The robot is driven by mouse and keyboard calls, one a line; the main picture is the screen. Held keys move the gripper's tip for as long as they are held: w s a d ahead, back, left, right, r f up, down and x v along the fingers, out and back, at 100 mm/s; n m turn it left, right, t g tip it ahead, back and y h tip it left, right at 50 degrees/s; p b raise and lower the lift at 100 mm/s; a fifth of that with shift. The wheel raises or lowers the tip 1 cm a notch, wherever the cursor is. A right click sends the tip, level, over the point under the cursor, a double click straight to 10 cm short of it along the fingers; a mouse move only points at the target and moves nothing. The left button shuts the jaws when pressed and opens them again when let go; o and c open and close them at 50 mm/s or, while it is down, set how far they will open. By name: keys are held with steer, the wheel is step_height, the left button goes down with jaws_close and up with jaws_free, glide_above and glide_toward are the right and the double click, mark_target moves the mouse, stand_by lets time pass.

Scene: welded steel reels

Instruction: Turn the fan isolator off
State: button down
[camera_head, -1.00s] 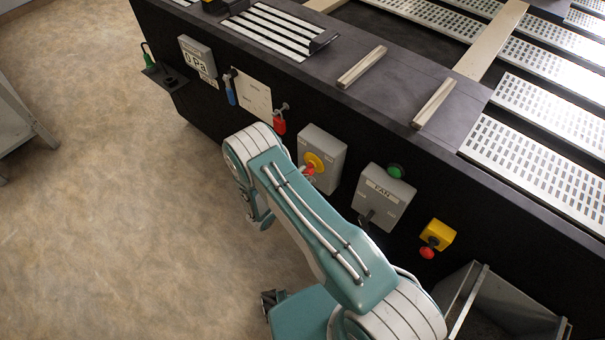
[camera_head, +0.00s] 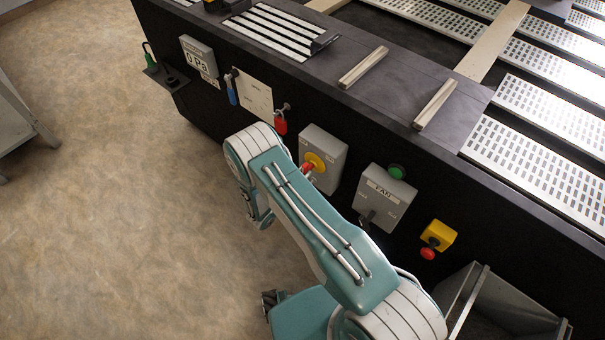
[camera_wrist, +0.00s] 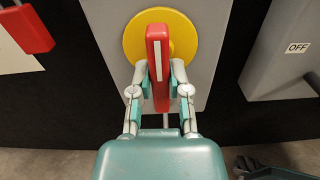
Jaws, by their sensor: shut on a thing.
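The isolator is a grey box (camera_head: 328,148) on the black side panel, with a yellow disc (camera_head: 316,161) and a red handle (camera_head: 307,167). In the wrist view the red handle (camera_wrist: 157,32) stands upright in the picture across the yellow disc (camera_wrist: 133,42), a white stripe along it. My gripper (camera_wrist: 159,80) is shut on the lower part of the handle, one finger on each side. In the head view my arm hides the gripper and part of the isolator's left side.
To the right are a grey FAN box (camera_head: 384,197), a green button (camera_head: 396,171) and a yellow box with a red button (camera_head: 437,235). A red padlock (camera_head: 281,123) hangs to the left. A grey bin (camera_head: 480,310) stands at lower right.

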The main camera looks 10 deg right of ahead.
steer(key=n, duration=0.4)
steer(key=shift+w+n, duration=0.25)
steer(key=shift+n, duration=0.05)
steer(key=shift+w+a+n, duration=0.15)
steer(key=shift+n, duration=2.15)
steer(key=c, duration=0.6)
jaws_free()
steer(key=v, duration=1.2)
steer(key=shift+f, duration=0.1)
